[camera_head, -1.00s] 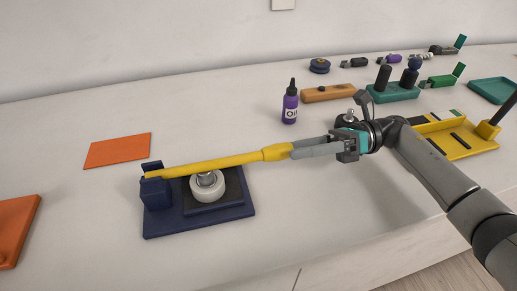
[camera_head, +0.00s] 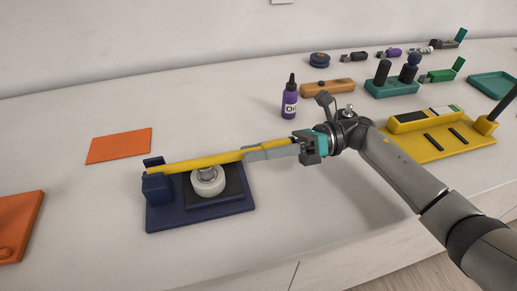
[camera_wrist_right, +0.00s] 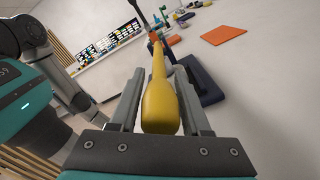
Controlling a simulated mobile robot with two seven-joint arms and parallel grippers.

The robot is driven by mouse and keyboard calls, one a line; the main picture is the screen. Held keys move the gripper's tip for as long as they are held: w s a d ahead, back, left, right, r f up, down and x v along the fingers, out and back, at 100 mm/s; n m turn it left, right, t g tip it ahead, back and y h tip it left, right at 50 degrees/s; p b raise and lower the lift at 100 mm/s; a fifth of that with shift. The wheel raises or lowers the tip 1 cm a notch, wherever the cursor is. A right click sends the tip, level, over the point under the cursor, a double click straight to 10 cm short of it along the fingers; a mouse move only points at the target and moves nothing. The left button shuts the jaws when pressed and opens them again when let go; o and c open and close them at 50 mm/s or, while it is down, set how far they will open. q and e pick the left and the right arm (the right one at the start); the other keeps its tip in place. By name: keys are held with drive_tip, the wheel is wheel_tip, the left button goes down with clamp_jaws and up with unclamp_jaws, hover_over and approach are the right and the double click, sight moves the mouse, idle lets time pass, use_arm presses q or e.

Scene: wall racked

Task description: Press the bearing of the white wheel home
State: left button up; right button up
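The white wheel (camera_head: 208,183) lies flat on the dark pad of a navy press base (camera_head: 225,210). Its metal bearing (camera_head: 207,173) sits at the hub, right under the yellow lever (camera_head: 195,163), which partly hides it. The lever runs from the navy post (camera_head: 157,188) to a thicker grip on the right. My right gripper (camera_head: 247,155) reaches in along the lever from the right. In the right wrist view its fingers (camera_wrist_right: 158,85) lie on either side of the yellow grip (camera_wrist_right: 160,105), looking open around it. My left gripper is not in view.
An orange mat (camera_head: 120,146) lies behind the press, an orange tray (camera_head: 18,228) at far left. A purple oil bottle (camera_head: 290,98) stands behind my right gripper. A yellow tray (camera_head: 455,148) lies to the right. The bench in front of the press is clear.

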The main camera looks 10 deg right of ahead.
clamp_jaws()
drive_tip(key=shift+w, duration=0.1)
idle(1.0)
